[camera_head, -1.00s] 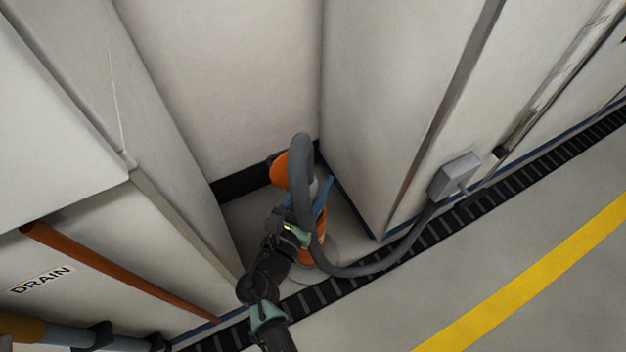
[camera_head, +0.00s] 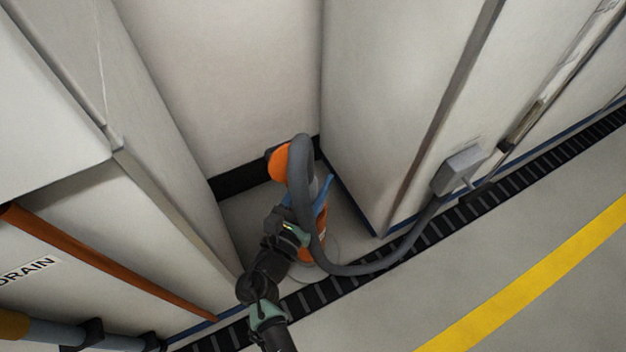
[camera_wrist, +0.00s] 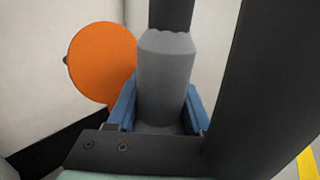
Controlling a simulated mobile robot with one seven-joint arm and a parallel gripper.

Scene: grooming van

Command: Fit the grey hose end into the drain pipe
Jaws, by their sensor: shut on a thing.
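My gripper (camera_head: 306,203) has blue fingers and is shut on the grey hose end (camera_wrist: 163,85), which stands between them in the wrist view. The dark grey hose (camera_head: 300,160) rises from there, loops over and comes down past the gripper. An upright orange piece (camera_head: 318,245), perhaps the drain pipe, stands low in the recess, partly hidden by my gripper and the hose. An orange round disc (camera_head: 279,163) shows behind the hose, and left of the hose end in the wrist view (camera_wrist: 102,62). The pipe's mouth is hidden, so I cannot tell whether the hose end touches it.
Pale walls enclose the recess on both sides. The hose runs to a grey box (camera_head: 458,172) on the right cabinet. A DRAIN label (camera_head: 26,271) and a sloping orange bar (camera_head: 100,258) are at left. A dark slotted strip (camera_head: 400,254) crosses the floor; open floor lies right.

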